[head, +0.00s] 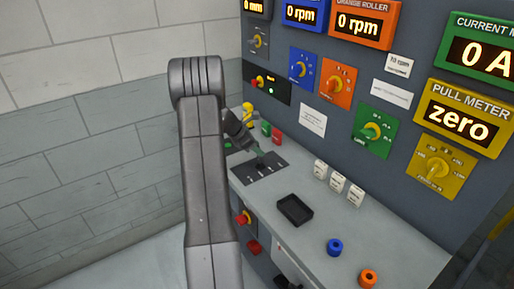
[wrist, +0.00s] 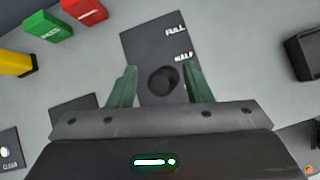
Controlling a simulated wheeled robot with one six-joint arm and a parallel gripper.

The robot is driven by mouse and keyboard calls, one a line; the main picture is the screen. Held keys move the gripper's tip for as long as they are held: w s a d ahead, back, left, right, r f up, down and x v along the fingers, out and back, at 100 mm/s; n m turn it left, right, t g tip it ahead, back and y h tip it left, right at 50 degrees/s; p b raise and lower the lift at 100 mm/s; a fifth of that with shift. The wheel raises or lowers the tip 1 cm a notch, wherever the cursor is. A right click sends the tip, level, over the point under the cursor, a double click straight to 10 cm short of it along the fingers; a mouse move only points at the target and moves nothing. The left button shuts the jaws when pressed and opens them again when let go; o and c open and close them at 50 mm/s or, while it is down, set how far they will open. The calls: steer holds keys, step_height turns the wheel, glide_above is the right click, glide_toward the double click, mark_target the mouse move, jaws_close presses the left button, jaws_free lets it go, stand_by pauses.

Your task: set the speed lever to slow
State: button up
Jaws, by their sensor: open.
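The speed lever shows in the wrist view as a round black knob (wrist: 163,80) over a dark plate (wrist: 146,42). The plate has the words FULL and HALF at its right edge; the knob is just below HALF. Any lower label is hidden by my gripper's body. My gripper (wrist: 161,72) is open, with one green finger on each side of the knob and a visible gap on both sides. In the head view my gripper (head: 259,152) is over the dark plate (head: 250,177) on the desk; the lever is hard to make out there.
Green (wrist: 48,27) and red (wrist: 85,11) blocks and a yellow item (wrist: 16,63) are left of the plate. A dial panel (head: 310,89) rises behind.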

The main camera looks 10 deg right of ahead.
steer(key=b+v, duration=0.1)
steer(key=v, duration=1.2)
steer(key=shift+a+r+b, duration=0.15)
steer(key=shift+r+b, duration=0.05)
steer(key=shift+b, duration=0.1)
steer(key=p+x, duration=0.1)
steer(key=x, duration=1.2)
steer(key=shift+f+p, duration=0.2)
steer(key=shift+p, duration=0.2)
steer(key=shift+f, duration=0.3)
steer(key=shift+s+a, duration=0.25)
steer(key=shift+a, duration=0.2)
steer(key=shift+d, duration=0.1)
